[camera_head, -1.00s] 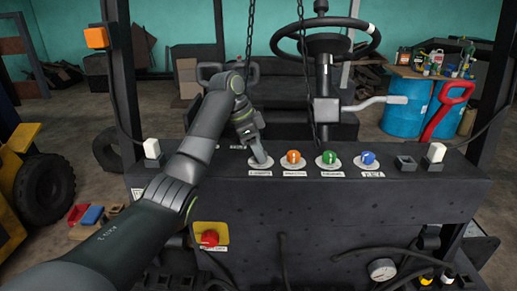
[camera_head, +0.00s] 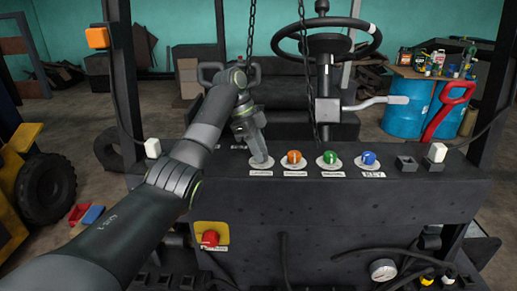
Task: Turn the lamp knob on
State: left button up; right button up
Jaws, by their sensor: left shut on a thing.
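A row of knobs on round pale plates runs along the top of the dark panel (camera_head: 330,190). My left gripper (camera_head: 261,160) points down at the leftmost plate (camera_head: 253,166) and is shut on the knob there, which its fingers hide. To the right stand an orange knob (camera_head: 294,157), a green knob (camera_head: 329,157) and a blue knob (camera_head: 368,158). The small labels in front of the plates are too small to read. My right gripper is not in view.
A red button on a yellow box (camera_head: 210,237) is on the panel's front. White switches (camera_head: 153,148) stand at both ends. Behind are a steering wheel (camera_head: 325,42), hanging chains (camera_head: 303,70) and a lever (camera_head: 375,103). A gauge (camera_head: 383,270) hangs low right.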

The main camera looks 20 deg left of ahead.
pick_arm(q)
jog(key=m, duration=0.2)
jog(key=m+g, duration=0.1)
jog(key=m, duration=0.1)
jog(key=shift+w+g, duration=0.15)
jog(key=shift+g, duration=0.15)
jog(key=shift+m, duration=0.5)
jog(key=o, duration=1)
jog(key=shift+d, duration=0.15)
jog(key=shift+r, duration=0.1)
